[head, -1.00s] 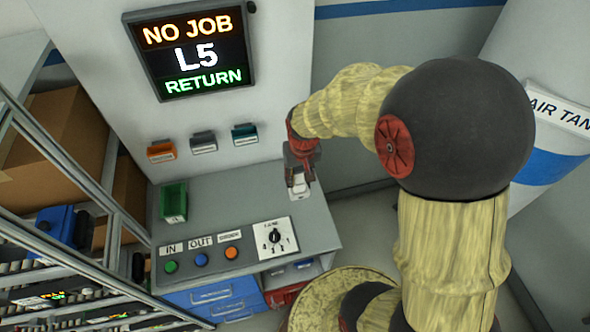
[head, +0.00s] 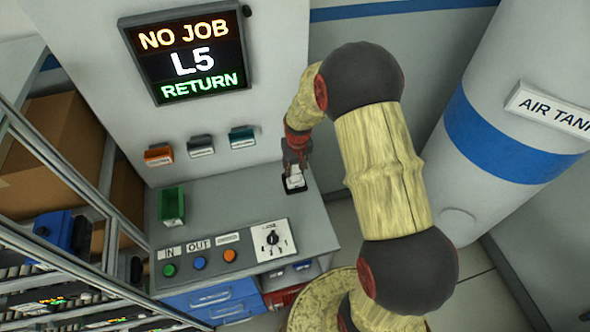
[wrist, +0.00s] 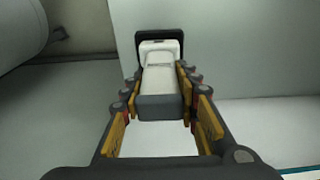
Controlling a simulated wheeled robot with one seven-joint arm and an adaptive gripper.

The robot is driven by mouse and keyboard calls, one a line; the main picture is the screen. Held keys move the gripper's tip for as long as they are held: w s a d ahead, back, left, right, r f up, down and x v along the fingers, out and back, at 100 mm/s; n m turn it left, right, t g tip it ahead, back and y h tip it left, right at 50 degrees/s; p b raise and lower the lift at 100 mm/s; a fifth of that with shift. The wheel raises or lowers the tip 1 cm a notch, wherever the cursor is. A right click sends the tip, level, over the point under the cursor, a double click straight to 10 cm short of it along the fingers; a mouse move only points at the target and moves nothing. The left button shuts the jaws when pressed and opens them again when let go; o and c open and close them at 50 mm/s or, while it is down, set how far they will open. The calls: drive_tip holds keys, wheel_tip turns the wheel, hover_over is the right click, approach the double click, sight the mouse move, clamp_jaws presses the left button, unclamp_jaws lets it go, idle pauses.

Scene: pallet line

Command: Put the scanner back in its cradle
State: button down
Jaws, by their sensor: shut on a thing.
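The scanner (wrist: 160,78) is pale with a grey end and lies between the fingers of my gripper (wrist: 161,95) in the wrist view. In the head view my gripper (head: 295,160) points down over the right end of the grey bench and is shut on the scanner (head: 295,180). The black cradle (head: 287,189) shows around the scanner's lower end on the bench top. It also shows in the wrist view as a black rim (wrist: 160,33) behind the scanner's far end. I cannot tell whether the scanner is fully seated.
A green bin (head: 171,205) stands at the bench's left. A control panel with buttons and a dial (head: 271,240) lines the front edge. Several coloured holders (head: 201,146) hang on the wall behind. A rack (head: 50,180) stands at left, an air tank (head: 500,140) at right.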

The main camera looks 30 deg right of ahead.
drive_tip(key=shift+f, duration=0.8)
drive_tip(key=c, duration=1.3)
unclamp_jaws()
drive_tip(key=shift+c, duration=0.2)
drive_tip(key=s+a+r+t, duration=0.1)
drive_tip(key=s+a+r, duration=0.15)
drive_tip(key=r, duration=0.85)
drive_tip(key=s+a+r, duration=0.1)
drive_tip(key=s+r, duration=0.2)
drive_tip(key=r, duration=0.8)
drive_tip(key=s+a+r+n+t, duration=0.1)
drive_tip(key=s+a+r, duration=0.3)
drive_tip(key=s, duration=0.6)
drive_tip(key=s+a+r+n+t, duration=0.1)
drive_tip(key=s+a+r, duration=0.3)
drive_tip(key=s+r, duration=0.5)
drive_tip(key=shift+s+r+t, duration=0.3)
drive_tip(key=shift+s+t, duration=0.1)
drive_tip(key=shift+s, duration=0.55)
